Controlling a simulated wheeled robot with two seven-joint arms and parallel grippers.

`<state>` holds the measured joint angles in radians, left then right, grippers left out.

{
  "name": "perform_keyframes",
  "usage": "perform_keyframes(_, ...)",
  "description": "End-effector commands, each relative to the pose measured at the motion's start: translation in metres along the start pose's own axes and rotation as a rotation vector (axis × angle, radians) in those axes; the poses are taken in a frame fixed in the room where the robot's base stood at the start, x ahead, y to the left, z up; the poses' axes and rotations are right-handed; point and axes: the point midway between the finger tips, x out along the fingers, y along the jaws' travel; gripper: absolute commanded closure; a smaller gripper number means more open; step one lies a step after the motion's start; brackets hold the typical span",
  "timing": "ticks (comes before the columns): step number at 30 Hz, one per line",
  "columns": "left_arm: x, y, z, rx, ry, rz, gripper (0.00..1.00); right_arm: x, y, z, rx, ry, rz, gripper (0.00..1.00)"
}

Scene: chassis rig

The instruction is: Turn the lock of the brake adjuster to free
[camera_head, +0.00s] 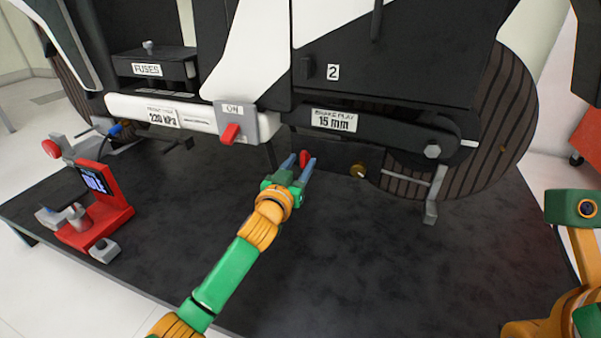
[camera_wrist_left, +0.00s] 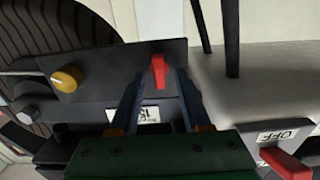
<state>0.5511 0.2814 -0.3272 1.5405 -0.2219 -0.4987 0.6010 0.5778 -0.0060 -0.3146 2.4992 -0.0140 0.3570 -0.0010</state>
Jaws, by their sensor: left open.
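The lock of the brake adjuster is a small red lever (camera_head: 304,157) low under the black arm with the 15 mm label (camera_head: 334,120). In the left wrist view the red lever (camera_wrist_left: 158,70) stands on a dark plate (camera_wrist_left: 112,72), with a yellow knob (camera_wrist_left: 67,79) at the plate's other end. The brass-yellow knob (camera_head: 358,171) also shows in the head view. My left gripper (camera_head: 299,165) is open, its blue fingers on either side of the red lever. Whether they touch it cannot be told. My right arm (camera_head: 572,207) shows at the right edge; its fingers are not seen.
A white bar with a grey ON block and red handle (camera_head: 230,133) is left of the gripper. An OFF label with a red handle (camera_wrist_left: 287,163) shows in the wrist view. A red stand with a display (camera_head: 100,200) is on the dark table (camera_head: 330,270). The table front is clear.

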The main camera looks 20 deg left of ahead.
Motion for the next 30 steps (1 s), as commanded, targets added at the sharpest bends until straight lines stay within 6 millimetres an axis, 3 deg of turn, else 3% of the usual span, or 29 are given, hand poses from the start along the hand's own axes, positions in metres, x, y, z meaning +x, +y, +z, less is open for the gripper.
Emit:
perform_keyframes(8, 0.002, 0.000, -0.001, 0.000, -0.001, 0.000, 0.53, 0.000, 0.000, -0.001, 0.000, 0.001, 0.000, 0.50)
perform_keyframes(13, 0.002, 0.000, 0.000, 0.000, -0.001, 0.000, 0.96, 0.000, 0.000, -0.001, 0.000, 0.001, 0.000, 0.50)
perform_keyframes(14, 0.002, 0.000, 0.000, 0.000, -0.001, 0.000, 1.00, 0.000, 0.000, -0.001, 0.000, 0.001, 0.000, 0.50)
perform_keyframes(30, 0.002, 0.001, -0.003, 0.103, -0.003, 0.001, 1.00, 0.011, 0.003, 0.004, 0.002, -0.001, 0.002, 0.50)
